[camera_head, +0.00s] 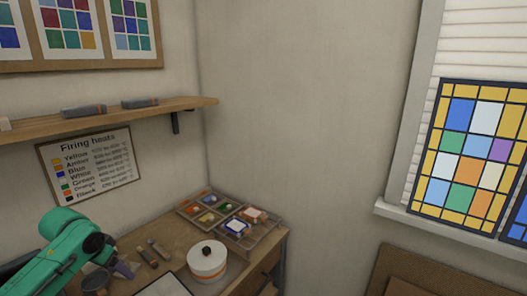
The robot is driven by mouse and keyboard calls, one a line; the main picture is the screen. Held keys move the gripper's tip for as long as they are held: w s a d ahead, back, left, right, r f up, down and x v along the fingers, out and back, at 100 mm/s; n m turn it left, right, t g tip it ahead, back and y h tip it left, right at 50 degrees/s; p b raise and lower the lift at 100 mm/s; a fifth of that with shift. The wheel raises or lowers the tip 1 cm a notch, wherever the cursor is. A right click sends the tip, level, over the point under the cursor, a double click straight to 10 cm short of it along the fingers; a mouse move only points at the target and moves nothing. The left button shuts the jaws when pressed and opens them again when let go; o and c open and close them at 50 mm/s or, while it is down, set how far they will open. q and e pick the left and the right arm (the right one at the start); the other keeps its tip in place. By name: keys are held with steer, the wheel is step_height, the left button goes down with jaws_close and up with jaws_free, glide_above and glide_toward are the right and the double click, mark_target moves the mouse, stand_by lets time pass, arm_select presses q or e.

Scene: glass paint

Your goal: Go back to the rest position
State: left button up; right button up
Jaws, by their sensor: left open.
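My left arm comes in from the lower left, and my left gripper (112,277) hangs at its end over the left part of the wooden bench (190,240). It is small and partly cut off by my arm, with its fingers apart; I see nothing held between them. My right gripper is out of view.
The bench holds a white round pot (207,264), brush-like tools (159,249) and a compartment tray (262,238) with several colours. A shelf (110,119) and a firing chart (90,166) are on the wall. A stained-glass panel (466,152) stands on the windowsill.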

arm_select(q)
steer(key=s+d+f+m, duration=0.1)
steer(key=s+d+f, duration=0.3)
steer(key=d+f, duration=0.25)
steer(key=s+d+f+m, duration=0.1)
steer(key=s+d+f, duration=0.35)
steer(key=d, duration=0.35)
steer(key=s+d+f+n, duration=0.2)
steer(key=s+f+n, duration=0.1)
steer(key=s, duration=0.9)
steer(key=s+f+g+b, duration=0.1)
steer(key=s+f+b, duration=0.15)
steer(key=f, duration=1.25)
steer(key=s+f+g+b, duration=0.1)
steer(key=f+b, duration=0.3)
steer(key=f, duration=1)
steer(key=s+a+f+g+b, duration=0.1)
steer(key=s+a+f+b, duration=0.2)
steer(key=s+f, duration=1.3)
step_height(320, 180, down, 3)
steer(key=shift+s+r+m+b, duration=0.2)
steer(key=shift+m+b, duration=0.1)
steer(key=shift+b, duration=0.25)
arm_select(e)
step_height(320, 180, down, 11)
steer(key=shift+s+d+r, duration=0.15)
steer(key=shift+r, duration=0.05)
